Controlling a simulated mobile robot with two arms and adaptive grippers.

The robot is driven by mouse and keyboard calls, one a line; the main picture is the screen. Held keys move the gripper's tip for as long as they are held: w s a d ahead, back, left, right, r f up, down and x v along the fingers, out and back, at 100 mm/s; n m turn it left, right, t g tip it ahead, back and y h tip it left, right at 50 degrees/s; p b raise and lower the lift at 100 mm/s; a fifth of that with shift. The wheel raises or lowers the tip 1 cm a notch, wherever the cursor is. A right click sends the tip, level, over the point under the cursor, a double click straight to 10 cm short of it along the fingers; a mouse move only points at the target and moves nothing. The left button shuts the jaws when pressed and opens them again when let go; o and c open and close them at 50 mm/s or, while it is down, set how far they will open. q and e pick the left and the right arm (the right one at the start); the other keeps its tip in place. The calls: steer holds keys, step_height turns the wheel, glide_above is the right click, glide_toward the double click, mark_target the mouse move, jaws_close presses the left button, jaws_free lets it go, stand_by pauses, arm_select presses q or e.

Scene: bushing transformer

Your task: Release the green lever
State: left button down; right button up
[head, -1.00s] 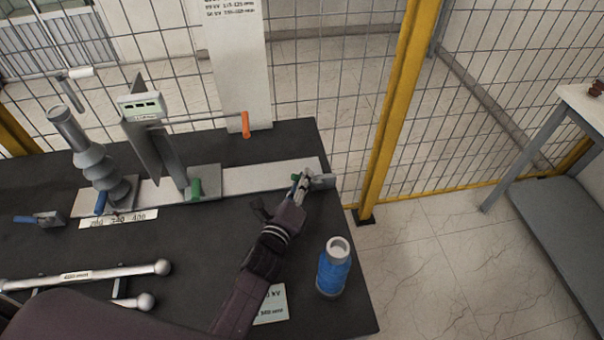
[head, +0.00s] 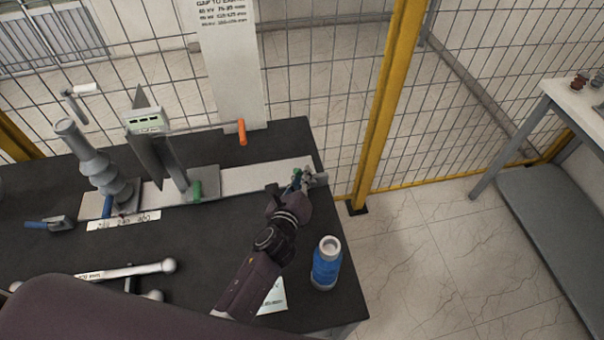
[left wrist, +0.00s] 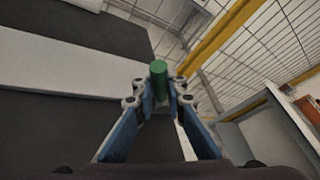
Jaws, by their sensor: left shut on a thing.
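A green lever (left wrist: 158,72) stands between the fingertips of my left gripper (left wrist: 158,98) in the left wrist view. In the head view, my left gripper (head: 298,184) is at the right end of the pale flat rail (head: 245,178), shut on this lever (head: 296,176), which is mostly hidden there by the fingers. A second green handle (head: 197,190) stands upright on the carriage farther left on the rail, apart from the gripper. My right gripper is not in view.
A blue bottle (head: 326,264) stands on the black table (head: 190,245), right of my left forearm. A ribbed grey insulator (head: 95,165), an orange-handled rod (head: 242,132) and a blue-handled clamp (head: 45,224) are farther left. A yellow post (head: 385,100) and mesh fence stand behind.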

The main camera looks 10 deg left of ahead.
arm_select(q)
steer(key=shift+f, duration=0.1)
steer(key=c, duration=1.9)
jaws_free()
steer(key=shift+c, duration=0.2)
steer(key=shift+s, duration=0.1)
steer(key=v, duration=1.1)
steer(key=shift+s+r, duration=0.2)
steer(key=shift+s, duration=0.2)
